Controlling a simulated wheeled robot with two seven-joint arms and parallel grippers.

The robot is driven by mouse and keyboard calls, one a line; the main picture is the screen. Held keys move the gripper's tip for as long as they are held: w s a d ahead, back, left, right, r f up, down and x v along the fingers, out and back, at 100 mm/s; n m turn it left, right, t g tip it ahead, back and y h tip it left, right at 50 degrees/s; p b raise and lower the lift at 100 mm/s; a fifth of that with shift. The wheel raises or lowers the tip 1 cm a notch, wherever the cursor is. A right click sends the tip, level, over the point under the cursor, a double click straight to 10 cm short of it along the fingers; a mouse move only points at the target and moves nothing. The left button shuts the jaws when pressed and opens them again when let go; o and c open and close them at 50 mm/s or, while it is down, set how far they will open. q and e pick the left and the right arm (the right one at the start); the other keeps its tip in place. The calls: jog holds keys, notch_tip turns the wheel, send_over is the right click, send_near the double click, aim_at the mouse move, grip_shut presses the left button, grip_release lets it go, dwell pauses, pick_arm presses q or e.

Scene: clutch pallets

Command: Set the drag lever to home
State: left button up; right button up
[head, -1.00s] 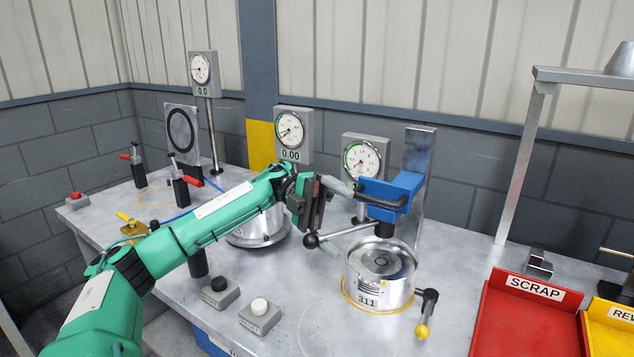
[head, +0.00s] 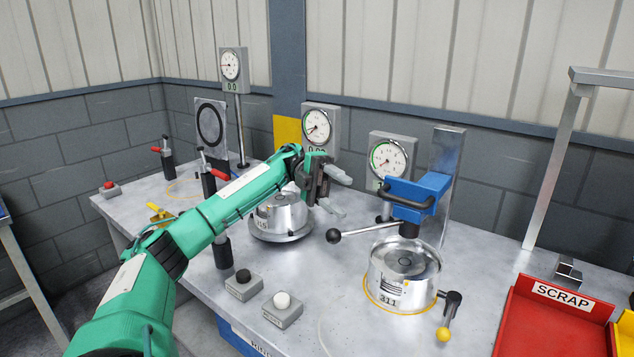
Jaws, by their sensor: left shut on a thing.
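No readable label marks a drag lever, and I cannot tell which lever it is. A long lever (head: 366,232) with a black ball knob sticks out leftward below the blue head (head: 416,194). A short black lever (head: 451,303) with a yellow knob hangs at the front right of the round metal unit marked 311 (head: 403,280). My left gripper (head: 338,193) is left of the blue head and above the black ball knob, apart from both levers. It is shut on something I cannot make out. My right gripper is out of view.
Dial gauges (head: 388,160) line the back. Button boxes (head: 282,309) sit at the front edge. A red SCRAP tray (head: 548,325) is at the right. The bench between the button boxes and unit 311 is mostly clear.

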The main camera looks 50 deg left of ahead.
pick_arm(q)
jog(key=shift+s+a, duration=0.2)
jog(key=shift+a, duration=0.15)
jog(key=shift+c, duration=0.4)
jog(key=v, duration=0.7)
jog(key=shift+w+a+f+b, duration=0.25)
jog(key=shift+w+f+b, duration=0.05)
jog(key=shift+f+b, duration=0.2)
